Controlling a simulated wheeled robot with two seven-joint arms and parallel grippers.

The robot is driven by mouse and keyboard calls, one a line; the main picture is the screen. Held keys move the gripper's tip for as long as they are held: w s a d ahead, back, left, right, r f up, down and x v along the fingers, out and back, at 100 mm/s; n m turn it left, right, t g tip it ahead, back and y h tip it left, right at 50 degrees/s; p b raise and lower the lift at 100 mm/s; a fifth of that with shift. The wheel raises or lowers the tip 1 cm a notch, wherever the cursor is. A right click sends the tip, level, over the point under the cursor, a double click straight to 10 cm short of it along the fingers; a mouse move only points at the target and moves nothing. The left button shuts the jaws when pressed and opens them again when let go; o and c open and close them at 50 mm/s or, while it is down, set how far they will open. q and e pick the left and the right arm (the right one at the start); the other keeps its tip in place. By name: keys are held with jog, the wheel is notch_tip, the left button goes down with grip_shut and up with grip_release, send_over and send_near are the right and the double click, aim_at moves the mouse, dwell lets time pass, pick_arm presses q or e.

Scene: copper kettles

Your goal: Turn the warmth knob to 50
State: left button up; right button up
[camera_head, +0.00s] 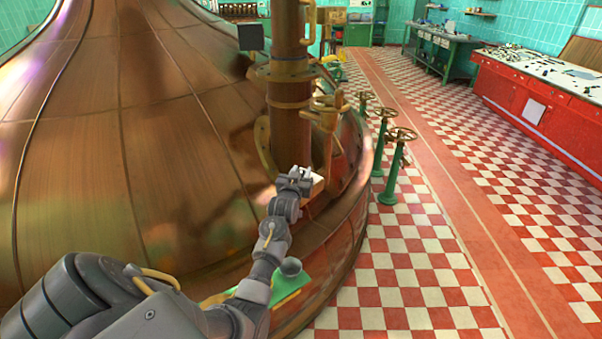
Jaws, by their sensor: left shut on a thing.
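My left arm comes in from the lower left, and my left gripper (297,178) is at the base of the vertical copper pipe (290,130). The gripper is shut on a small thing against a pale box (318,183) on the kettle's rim. The warmth knob cannot be made out; the gripper hides what it holds. No scale or number can be read. The large copper kettle (120,140) fills the left half of the view. My right gripper is not in view.
Green valve stands with brass handwheels (402,134) stand right of the kettle. A red console (540,105) is at the far right and a green workbench (443,45) at the back. The red and white checkered floor (400,280) is clear.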

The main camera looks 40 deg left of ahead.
pick_arm(q)
jog(key=n+g+y, duration=0.1)
jog(key=y, duration=0.1)
jog(key=n+g+y, duration=0.1)
jog(key=n+y, duration=0.1)
jog(key=shift+d+f+g+b, duration=0.1)
jog(key=shift+g+b, duration=0.2)
jog(key=shift+b, duration=0.1)
jog(key=shift+n+g+y+b, duration=0.7)
jog(key=shift+n+g+y, duration=0.5)
jog(key=shift+g+y, duration=0.15)
jog(key=shift+g, duration=0.25)
jog(key=o, duration=1)
jog(key=shift+c, duration=0.2)
